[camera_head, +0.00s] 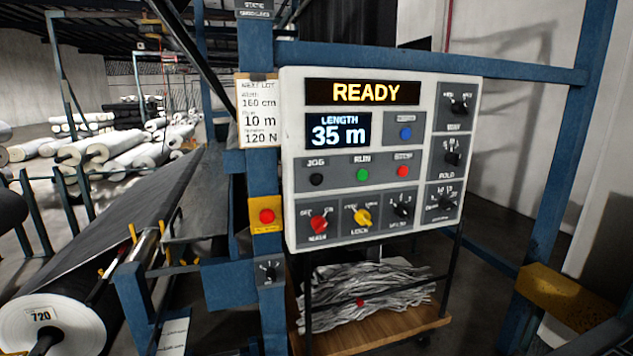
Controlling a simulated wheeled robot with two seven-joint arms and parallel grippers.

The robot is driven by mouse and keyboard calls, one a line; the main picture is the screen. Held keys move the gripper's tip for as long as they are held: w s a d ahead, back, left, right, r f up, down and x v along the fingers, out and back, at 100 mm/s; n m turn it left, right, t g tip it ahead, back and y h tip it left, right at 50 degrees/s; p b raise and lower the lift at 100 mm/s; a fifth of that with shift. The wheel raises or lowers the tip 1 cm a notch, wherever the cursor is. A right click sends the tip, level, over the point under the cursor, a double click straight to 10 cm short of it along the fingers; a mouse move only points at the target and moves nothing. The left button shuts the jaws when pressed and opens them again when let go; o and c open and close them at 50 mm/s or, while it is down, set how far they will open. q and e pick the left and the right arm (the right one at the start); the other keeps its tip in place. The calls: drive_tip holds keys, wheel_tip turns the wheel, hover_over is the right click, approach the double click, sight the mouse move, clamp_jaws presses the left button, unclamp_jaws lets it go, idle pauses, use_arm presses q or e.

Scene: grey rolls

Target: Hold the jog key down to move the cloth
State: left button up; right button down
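The white control panel (292,160) faces me on a blue frame. Its black jog key (317,179), under the label JOG, sits left of the green RUN key (362,174) and the red STOP key (403,171). The top display (361,93) reads READY. The length display (338,131) reads 35 m. Neither of my grippers is in view, and nothing covers the jog key.
A red button on a yellow box (266,216) is mounted left of the panel. A paper note (258,112) hangs above it. A wooden-decked cart (375,331) with crumpled grey cloth stands below. Blue posts (562,150) flank the panel; the space directly before it looks clear.

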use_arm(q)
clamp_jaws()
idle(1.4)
